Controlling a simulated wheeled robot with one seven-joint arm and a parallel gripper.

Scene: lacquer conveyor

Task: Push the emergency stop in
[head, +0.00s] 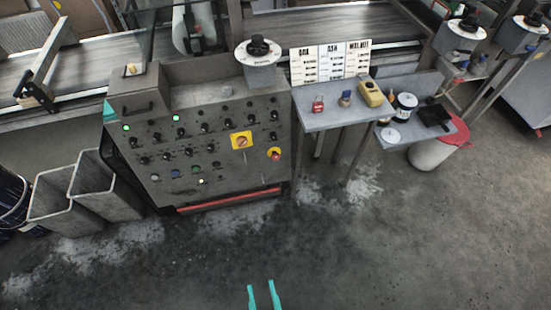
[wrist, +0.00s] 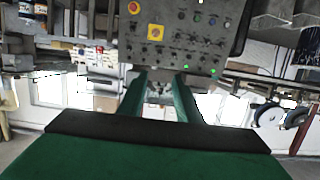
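In the wrist view the panel appears upside down, with the emergency stop (wrist: 134,7) at the top edge. A yellow square plate with a rotary switch (head: 241,141) is up and left of it in the head view. My gripper (head: 261,284) shows two green fingers at the bottom of the head view, well apart from the panel. The fingers (wrist: 160,75) are open, with nothing held between them.
A shelf (head: 325,119) with a red padlock and a yellow device stands right of the panel. A red-topped bin (head: 432,153) is farther right. Square metal tubes (head: 108,197) stand at left. The floor in front of the panel is clear.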

